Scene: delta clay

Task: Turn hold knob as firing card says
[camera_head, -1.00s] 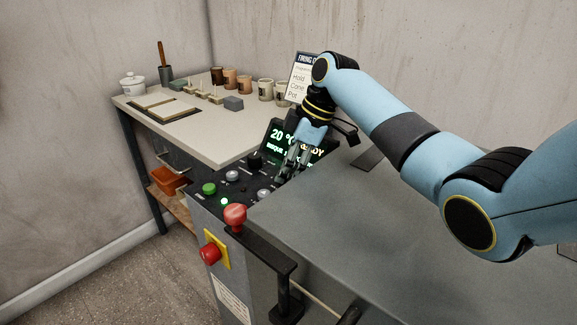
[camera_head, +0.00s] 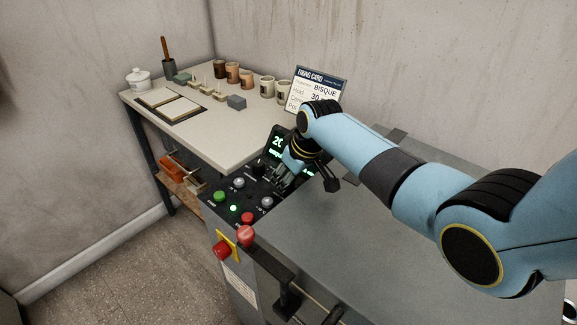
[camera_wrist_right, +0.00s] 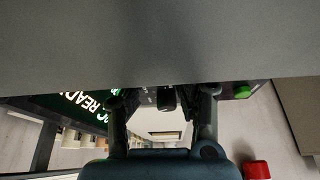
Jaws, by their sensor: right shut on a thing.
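The firing card (camera_head: 329,83) stands at the back of the table in the head view. It reads BISQUE, with "Hold" and 30 legible; lower lines are partly covered by my right arm. My right gripper (camera_head: 281,182) reaches down to the black control panel (camera_head: 235,189), just in front of the lit display (camera_head: 273,146). It is shut on a knob there, which I take as the hold knob; the fingers mostly hide it. A dark knob (camera_wrist_right: 166,98) shows between the fingers in the right wrist view. The knob's pointer and markings cannot be read. My left gripper is not in view.
A black knob (camera_head: 257,170), a green button (camera_head: 221,197) and a red button (camera_head: 247,218) sit close by on the panel. A red mushroom button (camera_head: 222,250) is on the front. The grey kiln top (camera_head: 350,225) lies right of the panel.

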